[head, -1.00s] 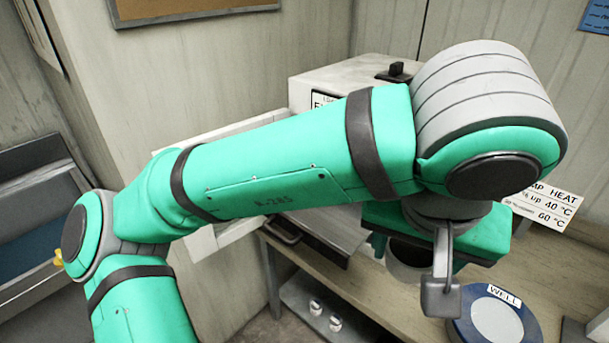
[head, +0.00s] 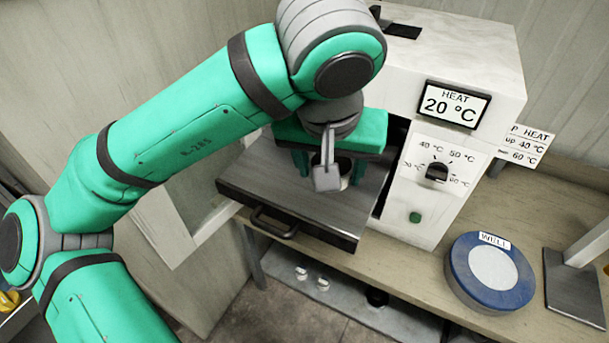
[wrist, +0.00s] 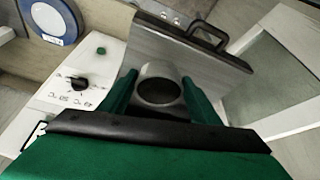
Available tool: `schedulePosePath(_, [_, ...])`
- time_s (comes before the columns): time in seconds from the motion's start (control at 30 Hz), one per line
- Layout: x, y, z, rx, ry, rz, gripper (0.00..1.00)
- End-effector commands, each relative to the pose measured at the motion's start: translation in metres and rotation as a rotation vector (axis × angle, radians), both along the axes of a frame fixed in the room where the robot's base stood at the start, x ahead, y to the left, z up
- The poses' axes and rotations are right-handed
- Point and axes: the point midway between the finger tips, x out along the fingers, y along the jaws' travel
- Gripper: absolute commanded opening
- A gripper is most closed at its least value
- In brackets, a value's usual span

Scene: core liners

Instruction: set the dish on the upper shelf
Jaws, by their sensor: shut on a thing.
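My gripper (head: 335,165) is shut on the dish (wrist: 160,88), a small grey round vessel with a dark round inside. In the wrist view the dish sits between the two green fingers of my gripper (wrist: 160,95). In the head view only part of the dish (head: 346,180) shows below my gripper. Both are in front of the white heater (head: 455,65), over a grey metal slab (head: 290,195) with a black handle. I cannot tell whether the slab is a shelf or an open door, or whether the dish touches it. The heater's inner shelves are hidden.
The heater display (head: 455,105) reads 20 °C, above a black dial (head: 437,172) and a green button (head: 415,217). A blue-rimmed round object (head: 515,300) marked WELL lies on the bench. A metal stand (head: 575,290) is at the right. White-framed glass (head: 180,215) stands left of the slab.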

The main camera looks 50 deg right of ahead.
Motion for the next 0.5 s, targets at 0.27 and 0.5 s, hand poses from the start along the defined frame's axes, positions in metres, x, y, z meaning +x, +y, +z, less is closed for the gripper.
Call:
schedulePosePath(0.27, [0.048, -0.016, -0.038, 0.001, 0.003, 0.002, 0.27])
schedulePosePath(0.5, [0.068, -0.023, -0.061, -0.001, 0.0, 0.003, 0.27])
